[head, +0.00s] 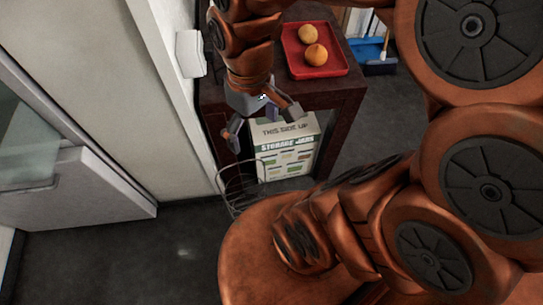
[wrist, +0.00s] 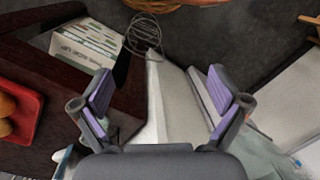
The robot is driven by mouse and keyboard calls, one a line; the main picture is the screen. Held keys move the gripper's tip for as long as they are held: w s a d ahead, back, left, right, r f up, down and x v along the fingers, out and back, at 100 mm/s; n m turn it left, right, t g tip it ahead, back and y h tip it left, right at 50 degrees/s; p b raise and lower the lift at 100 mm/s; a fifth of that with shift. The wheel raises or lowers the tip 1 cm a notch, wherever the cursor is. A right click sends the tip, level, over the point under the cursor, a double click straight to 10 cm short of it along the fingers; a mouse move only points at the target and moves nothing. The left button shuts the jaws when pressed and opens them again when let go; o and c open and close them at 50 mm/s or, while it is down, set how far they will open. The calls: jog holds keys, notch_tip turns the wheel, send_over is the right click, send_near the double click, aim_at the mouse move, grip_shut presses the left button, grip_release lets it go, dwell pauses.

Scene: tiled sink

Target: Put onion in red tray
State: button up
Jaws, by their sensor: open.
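The red tray (head: 334,70) lies on top of a dark wooden table at the top of the head view. Two round things sit in it: a pale yellow-brown one (head: 308,34) and a more orange one (head: 316,55). I cannot tell for sure whether either is the onion. My gripper (head: 262,122) is open and points down, in front of and left of the tray, with nothing between its fingers. In the wrist view, part of the tray (wrist: 30,112) and both round things show at the left edge, outside my open gripper (wrist: 161,95).
A box marked "storage jars" (head: 285,158) stands under the dark table (head: 345,92). A wire basket (head: 240,186) is on the floor beside it. A white wall and cabinet (head: 70,185) stand at left. A blue dustpan (head: 378,68) lies at the top right. Dark floor is clear at lower left.

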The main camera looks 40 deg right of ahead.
jog(key=s+f+m, duration=0.1)
jog(key=s+m, duration=0.1)
jog(key=s, duration=0.5)
jog(key=shift+a+f+g+h, duration=0.2)
jog(key=shift+a+g+h, duration=0.2)
jog(key=shift+a, duration=0.05)
